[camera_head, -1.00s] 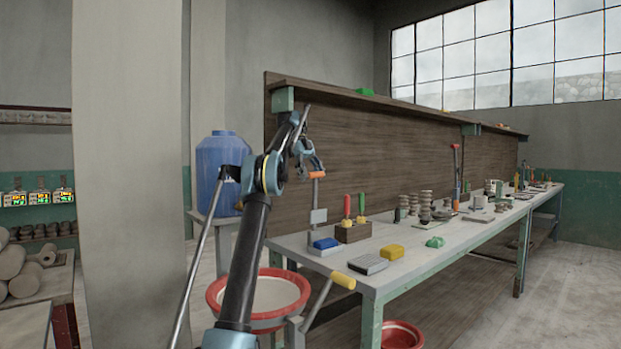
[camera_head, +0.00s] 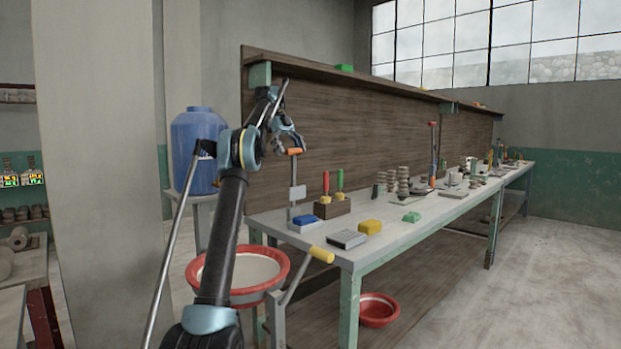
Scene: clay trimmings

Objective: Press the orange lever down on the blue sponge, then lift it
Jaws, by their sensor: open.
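The orange lever (camera_head: 295,151) is a short bar at the top of a thin upright post in the head view, near the left end of the bench. A grey plate (camera_head: 298,193) is on the post below it. The blue sponge (camera_head: 304,220) lies on a pale base at the foot of the post. My gripper (camera_head: 293,145) is open, just above the lever. It looks small from here, and I cannot tell whether it touches the lever or how the fingers sit around it.
A wooden block with red and green handled tools (camera_head: 333,207) stands right of the sponge. A yellow sponge (camera_head: 370,227) and a grey ridged block (camera_head: 347,239) lie on the bench (camera_head: 420,224). A red-rimmed basin (camera_head: 275,284) and a yellow handle (camera_head: 322,254) are in front.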

